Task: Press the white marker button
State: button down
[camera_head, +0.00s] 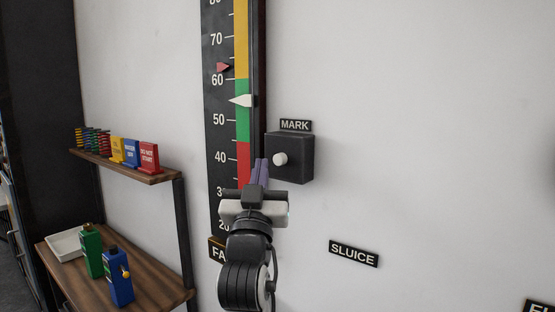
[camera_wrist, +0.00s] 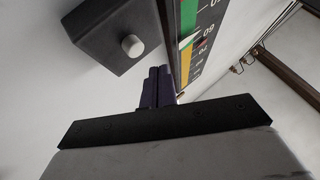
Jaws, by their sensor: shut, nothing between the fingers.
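The white marker button (camera_head: 280,159) is a round knob on the front of a dark box (camera_head: 300,160) on the wall, under a MARK label (camera_head: 295,125). The button also shows in the wrist view (camera_wrist: 132,45), on the dark box (camera_wrist: 105,30) at the upper left. My gripper (camera_head: 260,172) is shut and empty, its purple fingers upright together. In the head view the fingertips appear just left of and slightly below the button. In the wrist view the fingertips (camera_wrist: 158,72) show below and right of the button, apart from it.
A tall scale (camera_head: 226,130) with yellow, green and red bands, a white pointer (camera_head: 242,101) and a red pointer (camera_head: 223,67) stands left of the box. A SLUICE label (camera_head: 353,253) is lower right. Shelves (camera_head: 130,170) with small objects stand at left. The wall right of the box is clear.

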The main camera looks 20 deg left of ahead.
jog(key=shift+w+d, duration=0.35)
jog(key=shift+w, duration=0.5)
jog(key=shift+w, duration=0.1)
dwell(1.4)
jog(key=shift+w+d, duration=0.15)
jog(key=shift+w, duration=0.15)
jog(key=shift+w+d, duration=0.15)
jog(key=shift+w, duration=0.3)
dwell(0.9)
jog(key=shift+s, duration=0.1)
jog(key=shift+s+a, duration=0.3)
jog(key=shift+s, duration=0.4)
jog(key=shift+s+a+b, duration=0.1)
jog(key=shift+s+a, duration=0.2)
jog(key=shift+s, duration=0.5)
jog(key=shift+s+a+b, duration=0.15)
jog(key=shift+s+a, duration=0.1)
jog(key=shift+s, duration=0.55)
jog(key=shift+s+a+b, duration=0.1)
jog(key=shift+s+a, duration=0.2)
jog(key=shift+s, duration=0.5)
